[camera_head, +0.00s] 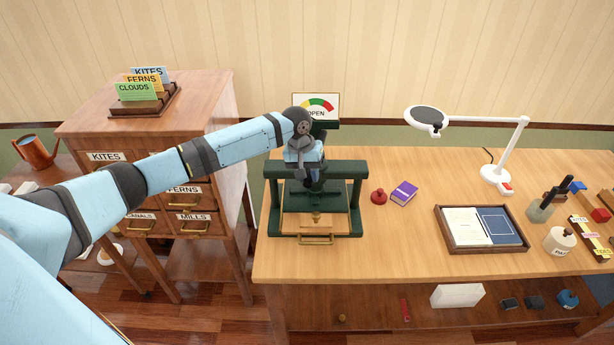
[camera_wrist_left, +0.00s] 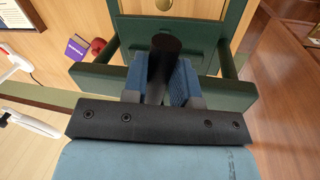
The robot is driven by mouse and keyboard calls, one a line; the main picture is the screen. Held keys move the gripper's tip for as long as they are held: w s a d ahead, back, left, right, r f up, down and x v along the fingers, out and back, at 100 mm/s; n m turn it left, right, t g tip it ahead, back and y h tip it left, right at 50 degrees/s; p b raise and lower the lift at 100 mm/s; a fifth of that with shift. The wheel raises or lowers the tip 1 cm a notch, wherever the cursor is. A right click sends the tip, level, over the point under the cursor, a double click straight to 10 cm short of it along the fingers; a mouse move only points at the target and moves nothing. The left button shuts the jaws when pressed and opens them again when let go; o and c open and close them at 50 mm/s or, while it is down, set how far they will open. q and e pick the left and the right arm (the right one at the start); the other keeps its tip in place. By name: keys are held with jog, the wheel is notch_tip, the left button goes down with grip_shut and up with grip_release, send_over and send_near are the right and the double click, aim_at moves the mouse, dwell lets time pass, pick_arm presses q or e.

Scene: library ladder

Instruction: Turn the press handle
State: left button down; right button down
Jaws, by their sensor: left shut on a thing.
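The dark green press (camera_head: 345,170) stands near the left end of the wooden table, with a wooden board and brass pull at its front. My left gripper (camera_head: 311,178) comes down over its top crossbeam and hides most of the handle in the head view. In the left wrist view, the blue finger pads of my left gripper (camera_wrist_left: 160,80) are closed on a dark, round-ended press handle (camera_wrist_left: 166,44). The green press frame (camera_wrist_left: 93,77) crosses behind the fingers. My right gripper is not in view.
A dial sign reading OPEN (camera_head: 317,108) stands behind the press. A red stamp-like object (camera_head: 379,197) and a purple book (camera_head: 404,193) lie right of it. A card cabinet (camera_head: 213,115) stands left. A tray (camera_head: 482,246) and a lamp (camera_head: 505,150) are farther right.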

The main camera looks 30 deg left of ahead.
pick_arm(q)
jog(key=c, duration=0.9)
grip_release()
jog(key=a+r, duration=0.1)
jog(key=r, duration=0.3)
jog(key=r+b, duration=0.1)
jog(key=r, duration=0.4)
jog(key=s+a+r, duration=0.1)
jog(key=r, duration=0.3)
jog(key=shift+a+r+b, duration=0.25)
jog(key=shift+a+b, duration=0.05)
